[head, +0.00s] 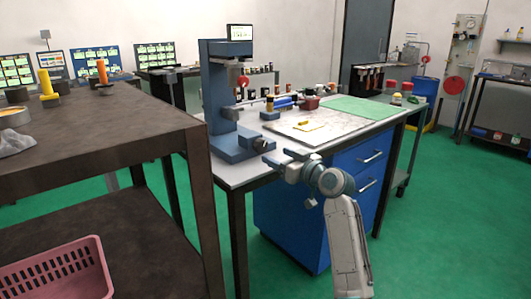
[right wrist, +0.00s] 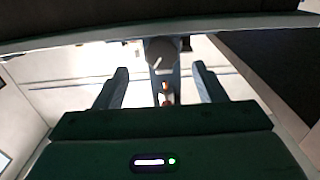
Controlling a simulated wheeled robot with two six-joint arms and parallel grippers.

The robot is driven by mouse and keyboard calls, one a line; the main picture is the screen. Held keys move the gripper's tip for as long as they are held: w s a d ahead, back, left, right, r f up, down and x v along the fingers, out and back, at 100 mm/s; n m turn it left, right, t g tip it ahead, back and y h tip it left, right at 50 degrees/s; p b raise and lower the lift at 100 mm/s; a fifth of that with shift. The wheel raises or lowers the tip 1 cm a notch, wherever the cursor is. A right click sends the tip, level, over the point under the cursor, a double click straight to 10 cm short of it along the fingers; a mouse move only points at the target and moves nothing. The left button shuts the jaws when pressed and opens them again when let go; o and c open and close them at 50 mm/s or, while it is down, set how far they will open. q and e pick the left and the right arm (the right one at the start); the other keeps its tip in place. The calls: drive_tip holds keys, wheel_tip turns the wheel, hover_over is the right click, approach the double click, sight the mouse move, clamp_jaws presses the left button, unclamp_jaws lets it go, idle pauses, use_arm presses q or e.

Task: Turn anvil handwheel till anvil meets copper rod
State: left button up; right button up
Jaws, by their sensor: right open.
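A blue measuring stand (head: 221,95) with a small screen (head: 240,32) on top stands at the near left of the bench. A dark round handwheel (head: 261,144) sits at the front right of its base. My right gripper (head: 276,158) is at the bench's front edge, close beside the handwheel. In the right wrist view my right gripper (right wrist: 160,84) is open, its two fingers apart and nothing between the tips. A grey round knob with a white mark (right wrist: 162,52) shows beyond them, and small orange-red parts (right wrist: 166,92) show below it. I cannot make out the copper rod or anvil for certain. My left gripper is not in view.
The bench (head: 230,171) also holds a pale board with a yellow piece (head: 310,126), a green mat (head: 352,108) and several small items behind. A brown table (head: 120,130) stands close on the left. Blue drawers (head: 290,215) are under the bench.

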sight(263, 148)
drive_tip(key=x, duration=0.6)
drive_tip(key=shift+a+r, duration=0.1)
drive_tip(key=shift+a, duration=0.05)
drive_tip(key=c, duration=1)
